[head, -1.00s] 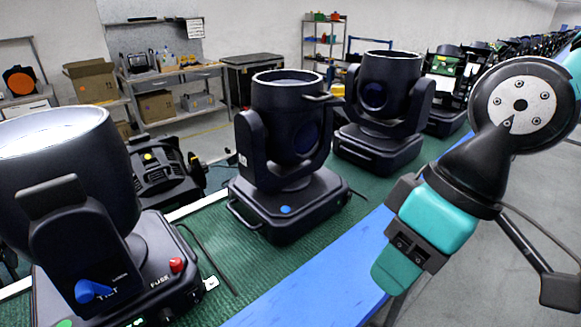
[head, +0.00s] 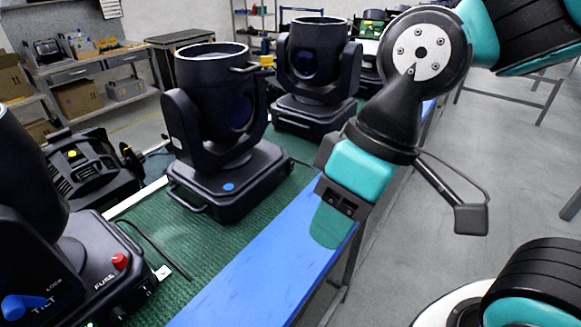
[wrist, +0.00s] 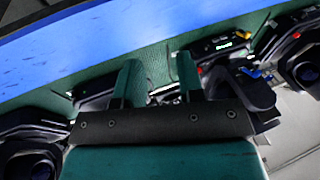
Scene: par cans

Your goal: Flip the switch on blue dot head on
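The blue dot head (head: 205,110) is a black moving-head lamp standing upright in the middle of the head view. A blue dot (head: 229,187) marks the top of its base. I cannot make out a switch on it; the base side towards the bench edge shows only dark. My gripper (head: 332,226) hangs over the bench's blue edge, right of this head and apart from it. In the wrist view my gripper (wrist: 158,70) shows two teal fingers apart with nothing between them. Dark lamp bases lie beyond the fingers there; I cannot tell which is the blue dot one.
A nearer lamp with a red fuse cap (head: 119,261) and a blue tilt knob stands at lower left. Another lamp (head: 316,75) stands behind the blue dot head. The bench has a green mat (head: 215,250) and blue edge strip (head: 262,283). Grey floor lies to the right.

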